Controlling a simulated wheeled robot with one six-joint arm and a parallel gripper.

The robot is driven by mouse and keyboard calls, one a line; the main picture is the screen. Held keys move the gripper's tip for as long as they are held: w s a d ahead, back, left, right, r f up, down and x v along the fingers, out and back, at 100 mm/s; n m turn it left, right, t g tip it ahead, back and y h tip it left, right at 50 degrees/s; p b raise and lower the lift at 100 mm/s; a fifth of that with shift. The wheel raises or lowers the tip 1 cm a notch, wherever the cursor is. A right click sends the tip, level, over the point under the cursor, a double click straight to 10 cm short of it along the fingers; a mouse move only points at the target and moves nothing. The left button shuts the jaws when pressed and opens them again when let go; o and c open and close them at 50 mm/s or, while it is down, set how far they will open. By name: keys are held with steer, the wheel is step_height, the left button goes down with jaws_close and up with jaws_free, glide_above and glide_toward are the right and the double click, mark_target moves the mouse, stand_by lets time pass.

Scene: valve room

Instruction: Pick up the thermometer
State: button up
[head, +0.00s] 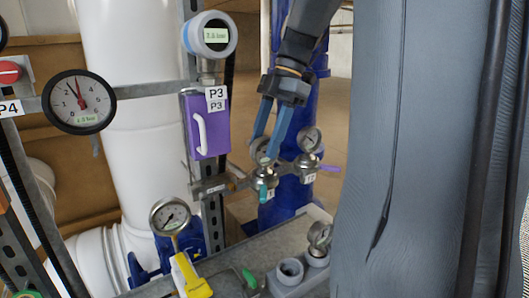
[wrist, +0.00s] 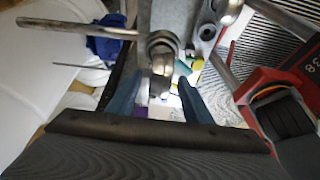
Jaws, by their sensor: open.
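A small round dial (head: 319,234) stands in a grey two-socket holder (head: 288,284) at the lower right of the head view. It looks like the thermometer, but I cannot be sure; its stem is hidden in the socket. My gripper (head: 264,148) is open and points down, above and left of that dial. One small gauge (head: 261,146) shows partly behind its fingers. In the wrist view my open fingers (wrist: 157,88) frame a metal fitting (wrist: 161,65); I cannot tell whether they touch it.
Another small gauge (head: 308,140) sits on the metal valve fittings close to my gripper. A gauge (head: 170,216) with a yellow handle (head: 190,276) stands at the front. A purple box (head: 206,125), a digital meter (head: 213,35) and a large dial (head: 79,102) are on the left.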

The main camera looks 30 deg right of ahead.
steer(key=shift+a+f, duration=0.2)
steer(key=shift+f, duration=0.35)
steer(key=c, duration=1)
step_height(320, 180, up, 10)
steer(key=shift+r+b, duration=0.1)
steer(key=shift+b, duration=0.85)
steer(key=shift+o, duration=1.1)
steer(key=shift+c, duration=1)
steer(key=s+p, duration=0.1)
steer(key=s, duration=0.8)
steer(key=shift+d, duration=0.15)
